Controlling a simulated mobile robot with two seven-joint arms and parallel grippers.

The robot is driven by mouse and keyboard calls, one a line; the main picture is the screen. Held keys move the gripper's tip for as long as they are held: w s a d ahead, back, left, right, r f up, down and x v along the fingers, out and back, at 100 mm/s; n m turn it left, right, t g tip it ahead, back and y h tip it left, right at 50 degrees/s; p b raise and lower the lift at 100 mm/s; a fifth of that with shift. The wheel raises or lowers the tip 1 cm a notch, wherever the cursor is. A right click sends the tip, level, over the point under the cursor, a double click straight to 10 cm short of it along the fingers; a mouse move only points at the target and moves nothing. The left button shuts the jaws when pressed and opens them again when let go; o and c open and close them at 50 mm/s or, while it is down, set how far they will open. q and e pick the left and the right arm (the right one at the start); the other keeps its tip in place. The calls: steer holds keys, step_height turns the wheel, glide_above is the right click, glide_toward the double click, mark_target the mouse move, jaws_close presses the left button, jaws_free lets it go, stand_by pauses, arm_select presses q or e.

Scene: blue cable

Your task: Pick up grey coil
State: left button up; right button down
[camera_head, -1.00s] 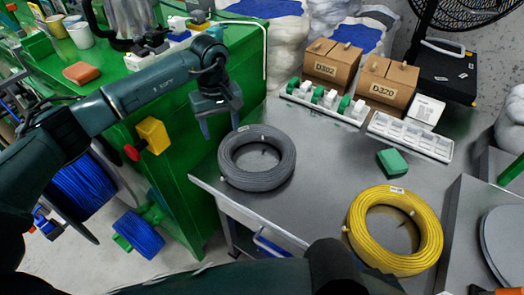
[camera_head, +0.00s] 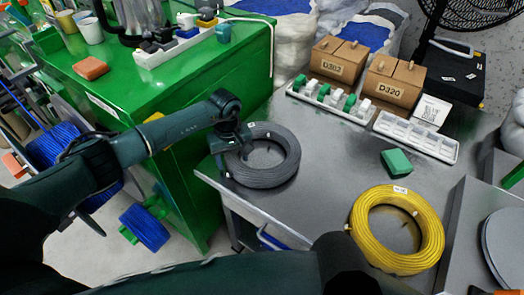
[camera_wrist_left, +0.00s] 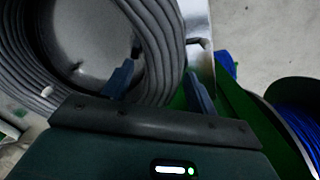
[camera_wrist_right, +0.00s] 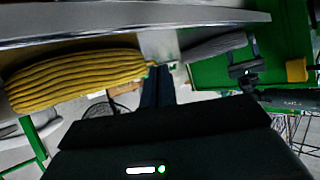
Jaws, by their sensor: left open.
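The grey coil (camera_head: 272,174) lies flat near the left edge of the metal table; it also shows in the left wrist view (camera_wrist_left: 163,40) and the right wrist view (camera_wrist_right: 215,47). My left gripper (camera_head: 220,168) is open at the coil's left side. In the left wrist view its fingers (camera_wrist_left: 160,87) stand either side of the coil's ring, one by the hole and one outside. Whether they touch it I cannot tell. My right gripper (camera_wrist_right: 157,82) is empty, its fingers close together, away from the grey coil.
A yellow coil (camera_head: 432,250) lies at the table's right front, with a green block (camera_head: 397,163) behind it. Boxes (camera_head: 338,60) and white trays (camera_head: 415,137) line the back. A green workbench (camera_head: 180,85) stands left of the table.

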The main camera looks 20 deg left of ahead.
arm_select(q)
steer(key=shift+c, duration=0.4)
jaws_close()
stand_by(0.4)
steer(key=shift+w+r, duration=0.1)
steer(key=shift+w, duration=0.05)
